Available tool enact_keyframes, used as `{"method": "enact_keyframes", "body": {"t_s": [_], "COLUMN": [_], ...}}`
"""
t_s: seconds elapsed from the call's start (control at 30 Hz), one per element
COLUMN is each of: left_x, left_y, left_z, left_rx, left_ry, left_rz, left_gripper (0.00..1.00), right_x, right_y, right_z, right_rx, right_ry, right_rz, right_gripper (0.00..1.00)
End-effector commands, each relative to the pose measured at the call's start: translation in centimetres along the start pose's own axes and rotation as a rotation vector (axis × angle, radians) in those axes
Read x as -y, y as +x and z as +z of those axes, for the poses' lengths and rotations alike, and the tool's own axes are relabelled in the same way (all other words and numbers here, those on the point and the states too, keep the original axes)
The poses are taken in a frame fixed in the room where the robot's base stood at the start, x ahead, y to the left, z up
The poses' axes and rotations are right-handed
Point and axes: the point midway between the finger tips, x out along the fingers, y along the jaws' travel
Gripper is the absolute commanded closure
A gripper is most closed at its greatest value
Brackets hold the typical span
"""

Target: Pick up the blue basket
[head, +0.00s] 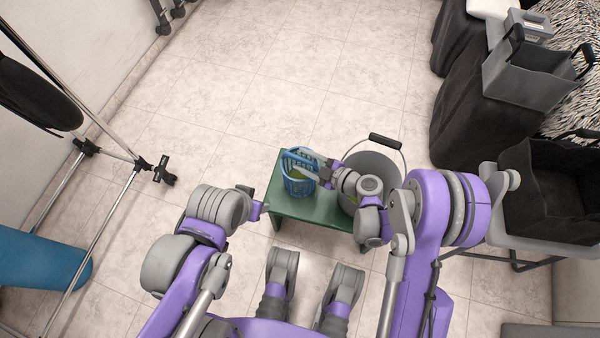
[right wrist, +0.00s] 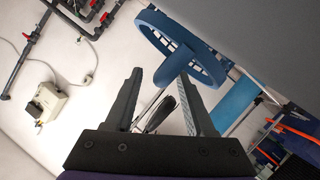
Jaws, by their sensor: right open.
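The blue basket (head: 298,183) stands upright on the left part of a small green bench (head: 318,213). It has slatted sides, and something yellow-green shows inside it. My right gripper (head: 314,164) is at the basket's upper right side, its fingers over the rim. In the right wrist view the two fingers (right wrist: 160,100) are spread apart. A blue ring with a tab (right wrist: 176,62), which looks like part of the basket, shows just beyond and between the fingertips. I cannot tell whether they touch it. My left gripper (head: 263,208) is left of the bench, small and partly hidden, its jaws unclear.
A grey bucket (head: 378,164) with a raised black-grip handle stands right beside the basket, behind my right arm. Dark bins and grey crates (head: 535,85) line the right side. A metal stand (head: 120,185) and a blue cylinder (head: 45,258) are at left. The tiled floor beyond the bench is clear.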

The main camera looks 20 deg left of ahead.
Motion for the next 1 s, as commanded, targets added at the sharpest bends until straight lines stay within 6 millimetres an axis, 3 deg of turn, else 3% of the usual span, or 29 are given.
{"method": "enact_keyframes", "body": {"t_s": [0.1,0.33,0.6,0.67,1.0], "left_x": [0.0,0.0,0.0,0.0,0.0], "left_y": [0.4,0.4,0.4,0.4,0.4], "left_z": [0.1,0.1,0.1,0.1,0.1], "left_rx": [0.001,0.001,0.001,0.001,0.001], "left_ry": [0.0,0.0,0.0,0.0,0.0], "left_rz": [0.0,0.0,0.0,0.0,0.0], "left_gripper": [0.5,0.5,0.5,0.5,0.5], "right_x": [0.1,0.0,0.0,0.0,0.0], "right_y": [1.7,1.9,1.9,1.9,1.9], "right_z": [0.0,0.0,0.0,0.0,0.0], "right_rx": [-0.001,0.0,0.0,0.0,0.0], "right_ry": [0.0,0.0,0.0,0.0,0.0], "right_rz": [-0.001,0.001,0.001,0.001,0.001], "right_gripper": [0.45,0.45,0.92,1.0,1.0]}}
